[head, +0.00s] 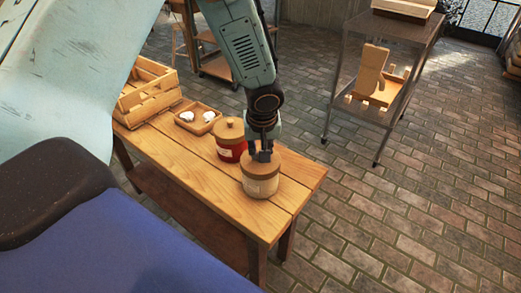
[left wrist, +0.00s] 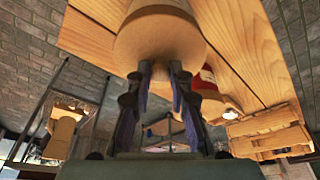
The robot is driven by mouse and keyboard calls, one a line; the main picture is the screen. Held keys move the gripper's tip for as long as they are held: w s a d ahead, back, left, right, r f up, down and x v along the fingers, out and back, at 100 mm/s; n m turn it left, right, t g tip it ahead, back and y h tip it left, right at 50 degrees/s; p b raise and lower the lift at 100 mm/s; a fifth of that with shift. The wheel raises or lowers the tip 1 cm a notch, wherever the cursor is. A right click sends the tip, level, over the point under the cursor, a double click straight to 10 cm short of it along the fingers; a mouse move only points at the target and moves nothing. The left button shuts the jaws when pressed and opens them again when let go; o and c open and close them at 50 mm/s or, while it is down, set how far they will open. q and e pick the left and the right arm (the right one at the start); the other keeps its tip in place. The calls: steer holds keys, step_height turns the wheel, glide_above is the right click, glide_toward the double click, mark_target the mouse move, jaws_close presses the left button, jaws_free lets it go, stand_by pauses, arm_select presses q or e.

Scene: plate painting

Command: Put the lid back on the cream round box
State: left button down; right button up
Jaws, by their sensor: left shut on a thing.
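The cream round box (head: 261,187) stands upright near the right end of the wooden table, with a pale label on its side. Its round wooden lid (head: 270,165) is on top of the box, roughly level; I cannot tell whether it is fully seated. My left gripper (head: 263,154) points down from above and is shut on the lid at its middle. The cream box (left wrist: 160,8) shows behind the lid there. My right gripper is not in view.
A red round box (head: 230,151) with a wooden lid stands close to the left of the cream box. Behind it are a small tray (head: 190,126) with white pieces and a slatted crate (head: 150,90). The table's front (head: 225,205) is clear. A metal cart (head: 375,112) stands apart at right.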

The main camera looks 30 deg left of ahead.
arm_select(q)
steer(key=c, duration=1.1)
jaws_free()
steer(key=shift+o, duration=0.3)
steer(key=o, duration=0.4)
steer(key=shift+r+p, duration=2.4)
steer(key=shift+r, duration=1.15)
steer(key=shift+c, duration=0.5)
